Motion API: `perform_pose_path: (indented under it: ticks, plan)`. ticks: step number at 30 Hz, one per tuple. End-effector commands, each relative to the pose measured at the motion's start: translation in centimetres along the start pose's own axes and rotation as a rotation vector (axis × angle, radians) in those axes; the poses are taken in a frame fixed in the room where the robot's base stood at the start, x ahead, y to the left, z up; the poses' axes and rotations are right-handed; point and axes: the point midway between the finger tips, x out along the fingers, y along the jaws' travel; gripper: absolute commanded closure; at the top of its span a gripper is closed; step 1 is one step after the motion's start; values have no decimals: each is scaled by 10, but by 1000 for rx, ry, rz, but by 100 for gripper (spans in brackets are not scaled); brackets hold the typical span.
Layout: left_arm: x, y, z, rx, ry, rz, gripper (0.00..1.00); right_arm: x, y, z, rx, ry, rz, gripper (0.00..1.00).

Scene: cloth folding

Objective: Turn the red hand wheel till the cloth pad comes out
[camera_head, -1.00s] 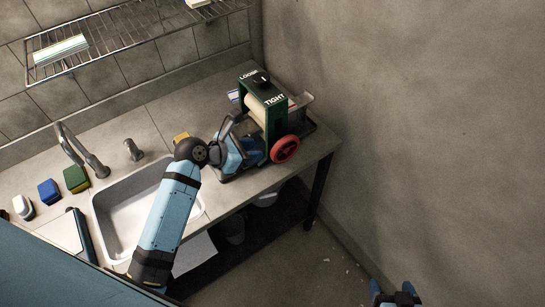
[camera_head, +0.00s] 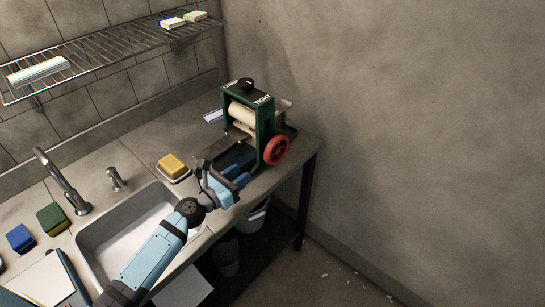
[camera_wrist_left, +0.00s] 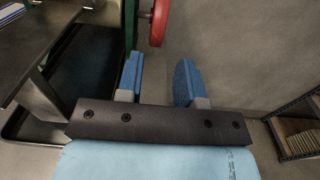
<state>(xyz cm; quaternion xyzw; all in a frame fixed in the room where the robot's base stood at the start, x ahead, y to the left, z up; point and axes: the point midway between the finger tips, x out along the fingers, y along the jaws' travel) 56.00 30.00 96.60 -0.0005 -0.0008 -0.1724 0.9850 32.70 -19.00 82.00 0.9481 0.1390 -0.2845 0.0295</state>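The red hand wheel (camera_head: 276,150) is on the front right side of a green press frame (camera_head: 265,127) with cream rollers (camera_head: 243,113). The wheel also shows at the top of the left wrist view (camera_wrist_left: 160,20). My left gripper (camera_head: 239,180) is in front of the press, to the lower left of the wheel and apart from it. In the wrist view its two blue fingers (camera_wrist_left: 158,78) are spread with nothing between them. Something pale shows under the rollers; I cannot tell whether it is the cloth pad. My right gripper is out of view.
A black knob (camera_head: 246,84) tops the press between "LOOSE" and "TIGHT" labels. A yellow sponge (camera_head: 172,166) on a dish lies left of the press. The sink (camera_head: 110,228) is at the left. A wall (camera_head: 400,130) rises to the right.

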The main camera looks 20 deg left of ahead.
Motion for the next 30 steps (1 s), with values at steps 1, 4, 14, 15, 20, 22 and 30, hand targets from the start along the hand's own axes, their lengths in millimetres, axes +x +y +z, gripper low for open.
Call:
perform_pose_path:
  ticks: [1, 4, 14, 15, 20, 22, 30]
  plan:
    - [7, 0, 2, 0, -2, 0, 66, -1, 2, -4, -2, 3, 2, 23]
    - [25, 0, 3, 1, -2, 0, 66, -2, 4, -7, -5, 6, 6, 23]
    - [95, 0, 2, 1, -1, -1, 66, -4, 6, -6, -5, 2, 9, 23]
    - [102, 0, 2, 1, -1, -2, 66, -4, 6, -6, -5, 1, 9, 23]
    - [121, 0, 1, 1, -1, -2, 66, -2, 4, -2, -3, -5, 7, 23]
    - [126, 0, 1, 1, 0, -1, 66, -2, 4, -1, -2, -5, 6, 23]
    - [130, -1, 1, 1, 0, -1, 66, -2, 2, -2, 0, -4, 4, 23]
